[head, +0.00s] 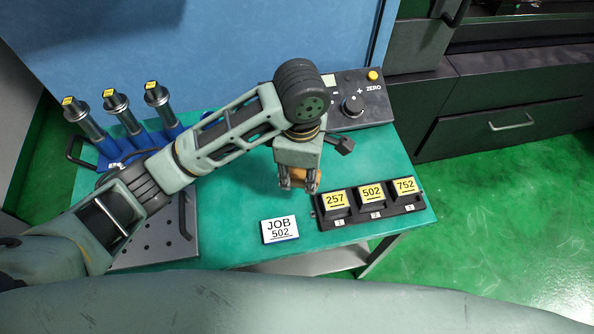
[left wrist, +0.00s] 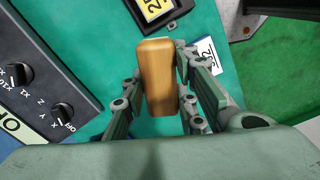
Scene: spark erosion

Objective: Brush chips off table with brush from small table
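A wooden, orange-brown piece that looks like the brush's handle (left wrist: 158,75) stands between the fingers of my left gripper (left wrist: 160,80). The fingers appear to press on it from both sides. No bristles show. In the head view, my left gripper (head: 298,184) points down over the green small table (head: 235,190), left of the block of numbered tiles, and a bit of the wooden brush (head: 311,183) shows between its fingers. Whether the brush touches the table cannot be told. No chips are visible. My right gripper is not in view.
A black holder (head: 330,222) with tiles 257, 502 and 752 and a JOB 502 card (head: 280,229) lie near the table's front. A control box (head: 355,98) sits behind. Three capped cylinders (head: 123,112) and a perforated metal plate (head: 150,245) are at left.

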